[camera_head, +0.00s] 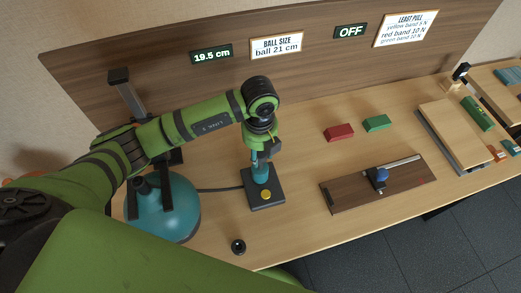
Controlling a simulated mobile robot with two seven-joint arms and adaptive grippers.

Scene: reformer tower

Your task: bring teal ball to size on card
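The teal ball (178,213) rests at the left of the table between dark uprights, partly hidden by my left arm. A hose runs from its side to a pump with a teal barrel (261,173) on a black base with a yellow button (266,194). My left gripper (268,152) points down at the pump's top and hides it; whether its fingers are closed on anything is unclear. The green display (211,54) reads 19.5 cm. The card (276,45) says ball size, ball 21 cm. My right gripper is not in view.
A red block (339,132) and a green block (377,123) lie behind a brown board (378,184) with a blue knob and rod. A small black round piece (238,246) sits near the front edge. A display (350,31) reads OFF. Wooden slabs (452,130) stand farther right.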

